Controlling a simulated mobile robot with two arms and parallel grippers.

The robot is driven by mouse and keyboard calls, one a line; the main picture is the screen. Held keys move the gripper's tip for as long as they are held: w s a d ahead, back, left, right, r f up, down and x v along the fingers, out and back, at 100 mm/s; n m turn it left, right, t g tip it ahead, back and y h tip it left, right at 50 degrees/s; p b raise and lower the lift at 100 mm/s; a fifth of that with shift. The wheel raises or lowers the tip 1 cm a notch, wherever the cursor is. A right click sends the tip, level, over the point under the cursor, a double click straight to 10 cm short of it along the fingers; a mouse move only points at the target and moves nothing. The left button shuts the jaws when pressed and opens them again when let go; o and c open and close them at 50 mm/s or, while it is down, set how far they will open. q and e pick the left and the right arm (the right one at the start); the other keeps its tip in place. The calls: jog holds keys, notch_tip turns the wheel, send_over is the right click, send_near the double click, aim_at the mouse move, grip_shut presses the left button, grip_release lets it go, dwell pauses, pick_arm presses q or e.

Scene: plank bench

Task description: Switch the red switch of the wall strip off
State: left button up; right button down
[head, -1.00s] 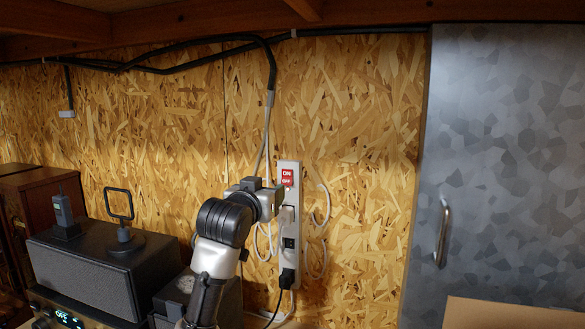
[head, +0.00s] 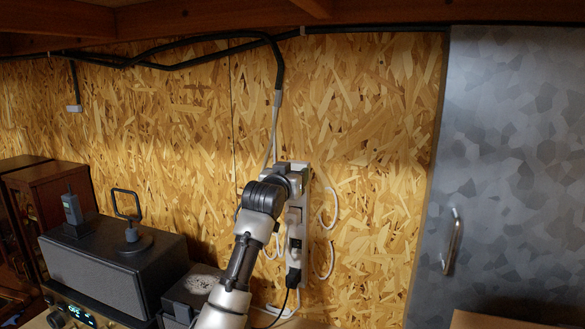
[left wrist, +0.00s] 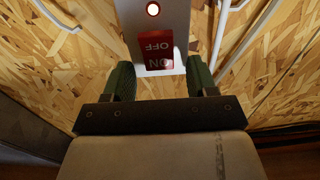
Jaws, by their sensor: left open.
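The wall strip (head: 305,225) is a tall pale grey strip fixed upright on the chipboard wall. My left gripper (head: 292,178) is at its upper part and hides the red switch in the head view. In the left wrist view the red switch (left wrist: 156,50) shows white OFF and ON lettering, upside down there. My right gripper is not in view.
A plug and cables (head: 294,250) sit low on the strip, with loose white cables beside it. A black speaker-like box (head: 110,265) stands at left. A grey metal door (head: 510,150) with a handle (head: 452,241) is at right. A shelf runs overhead.

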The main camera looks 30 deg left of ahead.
pick_arm(q)
jog(key=shift+w, duration=0.15)
jog(key=c, duration=0.9)
jog(key=t+b, duration=0.1)
jog(key=b, duration=0.2)
jog(key=f+t+b, duration=0.1)
jog(key=b, duration=0.2)
jog(key=shift+f+t+y, duration=0.1)
jog(key=shift+t+y, duration=0.2)
jog(key=shift+t, duration=0.1)
jog(key=shift+s+r+t+b, duration=0.2)
jog(key=shift+t+b, duration=0.3)
jog(key=shift+b, duration=0.3)
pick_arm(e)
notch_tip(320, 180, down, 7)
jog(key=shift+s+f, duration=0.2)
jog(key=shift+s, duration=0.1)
